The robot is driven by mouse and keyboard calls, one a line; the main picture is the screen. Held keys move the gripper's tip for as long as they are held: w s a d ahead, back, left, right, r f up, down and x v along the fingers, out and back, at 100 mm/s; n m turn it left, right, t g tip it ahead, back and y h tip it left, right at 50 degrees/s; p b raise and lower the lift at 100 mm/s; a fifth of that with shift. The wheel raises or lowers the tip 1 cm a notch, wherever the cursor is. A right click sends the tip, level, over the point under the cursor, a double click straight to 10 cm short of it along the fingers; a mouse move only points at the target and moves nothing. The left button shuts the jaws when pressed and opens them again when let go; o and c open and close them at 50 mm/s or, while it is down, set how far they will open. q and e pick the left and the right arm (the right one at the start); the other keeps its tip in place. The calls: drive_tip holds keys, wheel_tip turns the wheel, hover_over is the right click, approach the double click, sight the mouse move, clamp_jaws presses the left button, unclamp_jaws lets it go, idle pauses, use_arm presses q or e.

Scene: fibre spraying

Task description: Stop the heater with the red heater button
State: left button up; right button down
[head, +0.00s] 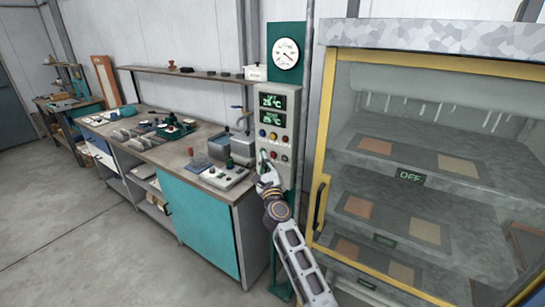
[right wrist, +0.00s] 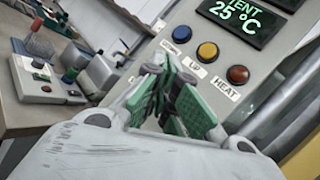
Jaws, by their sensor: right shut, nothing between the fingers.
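The grey control panel (head: 290,172) stands on a teal post between the workbench and the glass-fronted oven. In the right wrist view, the red button (right wrist: 238,75) sits above a "HEAT" label. It is the rightmost of a row with a yellow "UP" button (right wrist: 207,50) and a dark blue button (right wrist: 182,34). The red button also shows in the head view (head: 285,139). My right gripper (head: 264,160) is at the panel's lower left, below the button row. Its green fingers (right wrist: 168,68) are shut and empty, left of the red button. My left gripper is out of view.
The oven (head: 318,215) has a yellow-framed door, flat panels on its shelves and an "OFF" display (head: 411,177). The workbench (head: 178,153) at left holds a small button box (head: 224,177) and tools. Two green displays on the control panel read 25 °C.

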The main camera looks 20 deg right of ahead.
drive_tip(key=shift+s+a, duration=0.65)
drive_tip(key=shift+a, duration=0.2)
drive_tip(key=shift+s+a, duration=0.65)
drive_tip(key=shift+a, duration=0.15)
